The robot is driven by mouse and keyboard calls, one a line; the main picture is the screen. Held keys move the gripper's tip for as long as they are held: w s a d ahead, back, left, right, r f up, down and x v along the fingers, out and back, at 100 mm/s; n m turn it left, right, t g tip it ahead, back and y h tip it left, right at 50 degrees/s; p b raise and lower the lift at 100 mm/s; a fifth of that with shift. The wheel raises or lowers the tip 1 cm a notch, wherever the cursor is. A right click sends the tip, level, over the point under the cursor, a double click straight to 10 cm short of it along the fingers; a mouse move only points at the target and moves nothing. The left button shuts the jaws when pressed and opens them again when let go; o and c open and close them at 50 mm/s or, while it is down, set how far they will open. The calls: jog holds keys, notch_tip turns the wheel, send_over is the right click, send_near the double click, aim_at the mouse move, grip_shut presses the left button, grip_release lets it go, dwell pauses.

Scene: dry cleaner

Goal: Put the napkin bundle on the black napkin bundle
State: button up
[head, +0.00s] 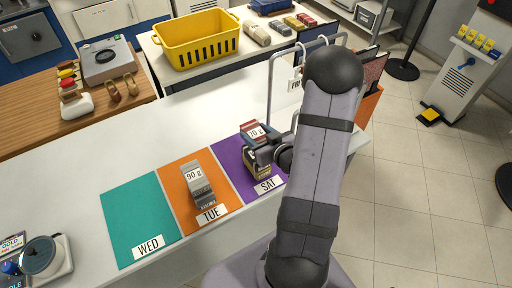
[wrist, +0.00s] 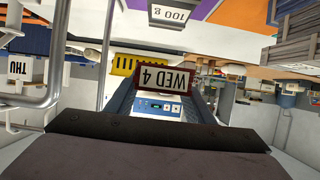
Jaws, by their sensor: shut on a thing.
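My gripper (head: 264,156) is over the purple mat (head: 228,160), marked SAT, and is shut on a napkin bundle. A red and blue bundle (head: 250,130) with a 70 g tag shows just behind the jaws, and a tan and dark bundle (head: 258,172) shows just below them. A grey and black napkin bundle (head: 197,184) with a 90 g tag stands on the orange mat (head: 176,180), marked TUE. In the wrist view, a dark surface (wrist: 150,145) fills the near part.
The teal mat (head: 140,220), marked WED, is bare. A metal rail (head: 271,85) with a FRI tag stands behind my arm. A scale (head: 45,258) is at the front left. A yellow basket (head: 197,38) sits on the back table. The white counter behind the mats is clear.

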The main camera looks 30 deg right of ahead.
jog(key=shift+f+p, duration=0.55)
jog(key=shift+f, duration=3.15)
jog(key=shift+f, duration=0.1)
jog(key=shift+f, duration=0.15)
jog(key=o, duration=1.1)
jog(key=shift+r, duration=0.25)
jog(key=shift+p+v, duration=1.3)
jog(key=shift+v, duration=4.75)
